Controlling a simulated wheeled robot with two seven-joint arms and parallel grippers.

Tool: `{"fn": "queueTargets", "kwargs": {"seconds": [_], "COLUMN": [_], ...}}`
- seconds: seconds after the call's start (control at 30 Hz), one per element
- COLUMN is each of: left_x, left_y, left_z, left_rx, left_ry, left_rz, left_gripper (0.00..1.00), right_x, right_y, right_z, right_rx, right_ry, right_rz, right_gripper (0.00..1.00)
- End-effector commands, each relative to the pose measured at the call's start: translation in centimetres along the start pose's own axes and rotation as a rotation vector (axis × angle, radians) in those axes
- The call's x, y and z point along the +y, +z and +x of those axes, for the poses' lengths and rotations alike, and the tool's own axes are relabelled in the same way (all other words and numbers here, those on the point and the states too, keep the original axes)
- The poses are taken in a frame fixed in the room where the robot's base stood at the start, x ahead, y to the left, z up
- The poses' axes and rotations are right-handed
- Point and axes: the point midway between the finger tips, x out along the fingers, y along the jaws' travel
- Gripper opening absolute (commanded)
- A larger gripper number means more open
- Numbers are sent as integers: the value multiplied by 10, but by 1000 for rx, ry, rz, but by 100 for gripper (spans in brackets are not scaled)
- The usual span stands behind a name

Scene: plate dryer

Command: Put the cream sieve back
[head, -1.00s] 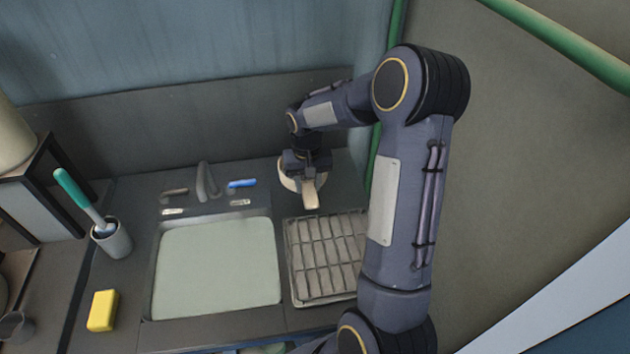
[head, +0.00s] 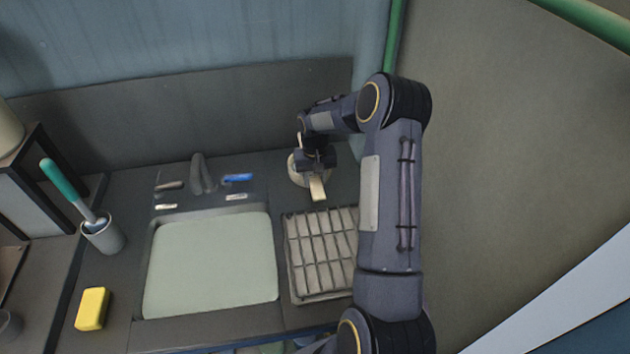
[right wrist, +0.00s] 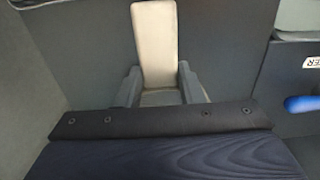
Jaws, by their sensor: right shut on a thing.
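The cream sieve (head: 295,173) is at the back right of the counter, behind the dish rack, partly hidden by my right gripper. Its pale rounded part shows to the left of the gripper and its flat cream handle (head: 318,188) points toward the front. My right gripper (head: 316,168) is shut on the sieve. In the right wrist view the cream handle (right wrist: 155,45) stands up between the two grey fingers (right wrist: 158,90). I cannot tell whether the sieve touches the counter. My left gripper is not in view.
The slatted dish rack (head: 288,262) is in front of the sieve, right of the sink (head: 210,265). A tap (head: 200,175) and a blue item (head: 238,178) are to the left. A yellow sponge (head: 92,308) and a cup (head: 105,238) with a green-handled brush are farther left.

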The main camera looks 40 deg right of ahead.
Motion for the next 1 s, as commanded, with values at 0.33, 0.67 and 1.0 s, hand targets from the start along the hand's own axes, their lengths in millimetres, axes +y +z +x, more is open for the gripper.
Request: {"fn": "queueTargets", "kwargs": {"seconds": [0.33,0.67,1.0], "left_x": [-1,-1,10], "left_y": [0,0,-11], "left_z": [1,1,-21], "left_rx": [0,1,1], "left_ry": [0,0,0], "left_rz": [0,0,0], "left_gripper": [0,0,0], "right_x": [0,0,0], "right_y": [0,0,-1], "right_z": [1,1,-40], "right_rx": [1,0,3], "right_ry": [0,0,0], "right_rz": [0,0,1], "right_gripper": [41,56,56]}}
